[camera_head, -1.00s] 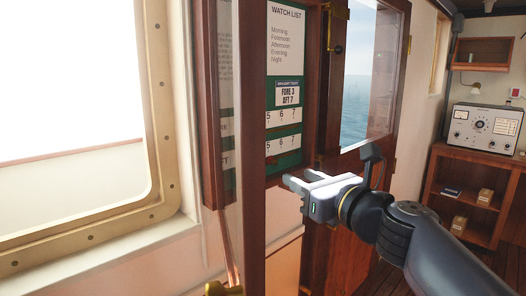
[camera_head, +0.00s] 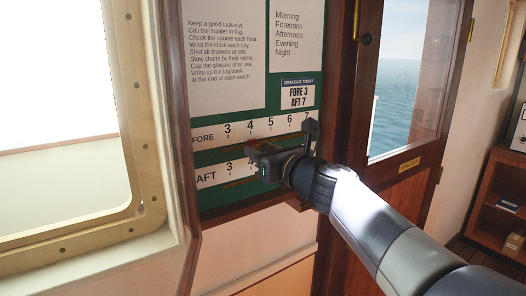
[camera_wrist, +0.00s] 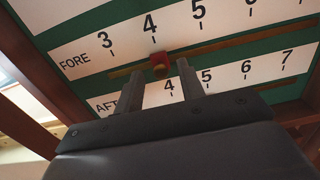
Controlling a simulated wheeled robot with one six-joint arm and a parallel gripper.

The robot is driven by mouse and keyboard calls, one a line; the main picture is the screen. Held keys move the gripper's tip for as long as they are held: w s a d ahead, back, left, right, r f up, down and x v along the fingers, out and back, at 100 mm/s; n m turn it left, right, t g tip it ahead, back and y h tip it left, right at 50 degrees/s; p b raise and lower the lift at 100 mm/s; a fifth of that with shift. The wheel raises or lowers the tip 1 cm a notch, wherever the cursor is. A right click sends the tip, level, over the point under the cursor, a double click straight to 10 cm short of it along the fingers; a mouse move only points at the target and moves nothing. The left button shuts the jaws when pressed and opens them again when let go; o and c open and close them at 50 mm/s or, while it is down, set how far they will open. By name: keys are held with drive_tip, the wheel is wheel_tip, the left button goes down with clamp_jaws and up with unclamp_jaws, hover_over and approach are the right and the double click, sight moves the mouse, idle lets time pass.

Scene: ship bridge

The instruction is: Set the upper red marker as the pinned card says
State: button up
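The pinned card (camera_head: 297,96) reads "DRAUGHT TODAY, FORE 3, AFT 7". The upper red marker (camera_wrist: 159,64) is a small red block on the slot under the FORE scale (camera_wrist: 224,28). It sits just below the 4 in the wrist view. My gripper (camera_wrist: 159,74) is open, with one fingertip on each side of the marker and gaps visible on both sides. I see no lower marker.
The AFT scale (camera_wrist: 257,68) runs below the FORE scale, partly hidden by my gripper. A wooden frame (camera_head: 262,208) borders the board. A window (camera_head: 140,120) is at left, a glazed door (camera_head: 405,175) at right.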

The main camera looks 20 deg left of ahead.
drive_tip(key=shift+c, duration=0.4)
clamp_jaws()
drive_tip(key=s+a, duration=0.2)
drive_tip(key=s+a+b, duration=0.1)
drive_tip(key=s+a, duration=0.1)
drive_tip(key=shift+s, duration=0.25)
drive_tip(key=shift+o, duration=0.4)
unclamp_jaws()
drive_tip(key=shift+s, duration=0.1)
